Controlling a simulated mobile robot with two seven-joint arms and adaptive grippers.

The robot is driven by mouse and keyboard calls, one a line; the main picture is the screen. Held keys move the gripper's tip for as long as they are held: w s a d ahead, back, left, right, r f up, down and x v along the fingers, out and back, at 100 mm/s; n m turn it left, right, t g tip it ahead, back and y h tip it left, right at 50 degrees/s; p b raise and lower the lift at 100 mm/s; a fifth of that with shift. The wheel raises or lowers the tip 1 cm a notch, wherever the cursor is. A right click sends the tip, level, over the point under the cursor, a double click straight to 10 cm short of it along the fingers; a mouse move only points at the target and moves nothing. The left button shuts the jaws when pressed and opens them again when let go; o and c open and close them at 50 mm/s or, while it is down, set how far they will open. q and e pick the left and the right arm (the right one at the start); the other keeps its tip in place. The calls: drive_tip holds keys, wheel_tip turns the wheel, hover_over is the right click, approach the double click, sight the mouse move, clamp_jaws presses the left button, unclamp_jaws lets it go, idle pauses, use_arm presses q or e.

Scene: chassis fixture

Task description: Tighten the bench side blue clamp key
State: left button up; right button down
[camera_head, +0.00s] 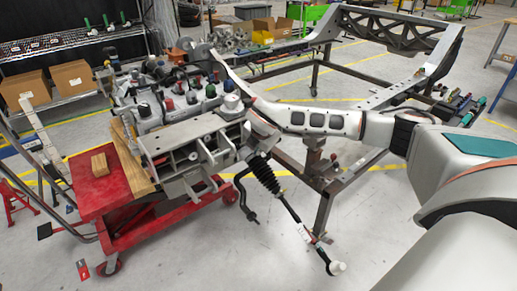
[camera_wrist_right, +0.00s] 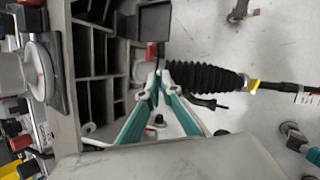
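My right arm reaches in from the right in the head view. Its dark wrist end is beside the grey cast fixture (camera_head: 195,150) on the red bench, just above a black bellows (camera_head: 263,174). In the wrist view, my right gripper's (camera_wrist_right: 158,78) teal fingers converge, with their pale tips almost together beside the bellows (camera_wrist_right: 205,78). A small red-and-dark part (camera_wrist_right: 152,52) is just beyond the tips. I cannot tell whether anything is pinched between them. A blue-topped knob (camera_head: 210,91) stands behind the fixture; I cannot confirm that it is the clamp key. My left gripper is not seen.
The red bench (camera_head: 93,187) has a wooden block (camera_head: 99,164) on its left part. A rod with a white end (camera_head: 337,267) slopes down from the bellows. A large chassis frame (camera_head: 378,100) stands behind. Open grey floor lies in front.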

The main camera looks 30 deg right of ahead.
drive_tip(key=shift+m+g+p, duration=0.3)
drive_tip(key=shift+m+g, duration=0.1)
drive_tip(key=shift+m, duration=0.6)
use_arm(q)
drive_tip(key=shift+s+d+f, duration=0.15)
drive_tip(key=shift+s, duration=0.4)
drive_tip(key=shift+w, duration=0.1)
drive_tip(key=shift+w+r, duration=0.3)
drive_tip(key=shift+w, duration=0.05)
use_arm(e)
drive_tip(key=c, duration=2.3)
unclamp_jaws()
drive_tip(key=shift+r, duration=0.1)
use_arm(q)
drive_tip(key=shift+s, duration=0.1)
use_arm(e)
drive_tip(key=v, duration=1.1)
drive_tip(key=shift+s+a+r, duration=0.15)
drive_tip(key=shift+a+r, duration=0.1)
drive_tip(key=shift+r, duration=0.1)
